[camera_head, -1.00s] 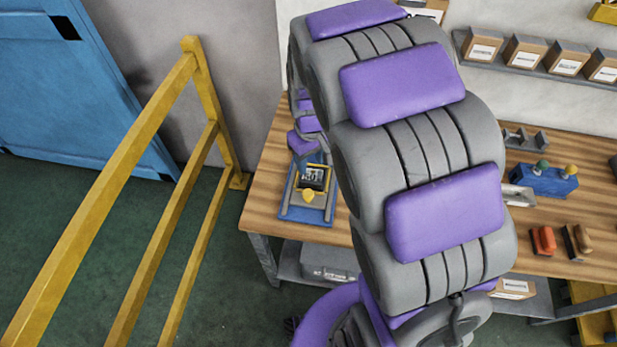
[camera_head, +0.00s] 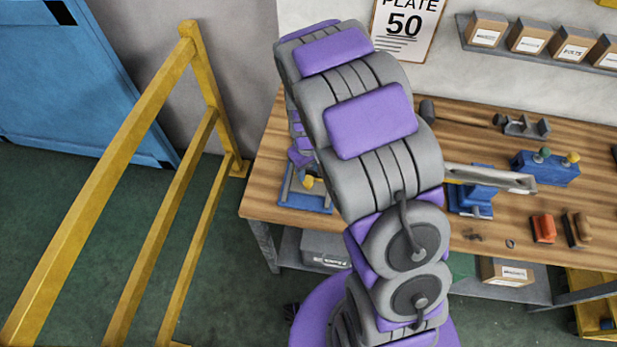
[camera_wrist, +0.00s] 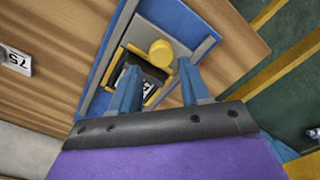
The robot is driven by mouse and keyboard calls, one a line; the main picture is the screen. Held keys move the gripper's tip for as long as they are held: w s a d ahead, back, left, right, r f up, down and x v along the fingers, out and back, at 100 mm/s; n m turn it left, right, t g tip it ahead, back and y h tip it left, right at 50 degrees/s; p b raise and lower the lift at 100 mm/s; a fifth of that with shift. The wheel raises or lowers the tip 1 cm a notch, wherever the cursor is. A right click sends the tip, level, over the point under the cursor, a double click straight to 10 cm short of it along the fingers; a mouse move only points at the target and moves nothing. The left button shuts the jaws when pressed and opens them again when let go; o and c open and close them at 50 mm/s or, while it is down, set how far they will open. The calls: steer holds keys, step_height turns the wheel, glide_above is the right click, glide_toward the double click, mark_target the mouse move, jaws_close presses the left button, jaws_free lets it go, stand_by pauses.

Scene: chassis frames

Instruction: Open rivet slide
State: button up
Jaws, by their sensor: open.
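The rivet slide is a blue-framed fixture (camera_head: 306,203) on the left end of the workbench, partly hidden by my arm in the head view. In the wrist view its blue and grey frame (camera_wrist: 202,48) surrounds a grey plate (camera_wrist: 165,22), a round yellow knob (camera_wrist: 160,52) and a dark box with yellow edges (camera_wrist: 148,69). The knob also shows in the head view (camera_head: 309,182). My gripper (camera_wrist: 160,72) is open over the fixture, its blue fingers apart with the knob just beyond the gap. I cannot tell whether a finger touches anything.
A yellow rail (camera_head: 150,190) stands left of the wooden workbench (camera_head: 262,190). A blue fixture with a metal bar (camera_head: 470,198), a blue block with two knobs (camera_head: 545,168) and an orange block (camera_head: 543,229) sit to the right. Boxes line a wall shelf (camera_head: 530,45).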

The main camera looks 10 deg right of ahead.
mark_target(308, 179)
steer(key=shift+a+f, duration=0.15)
steer(key=shift+f, duration=2.2)
jaws_close()
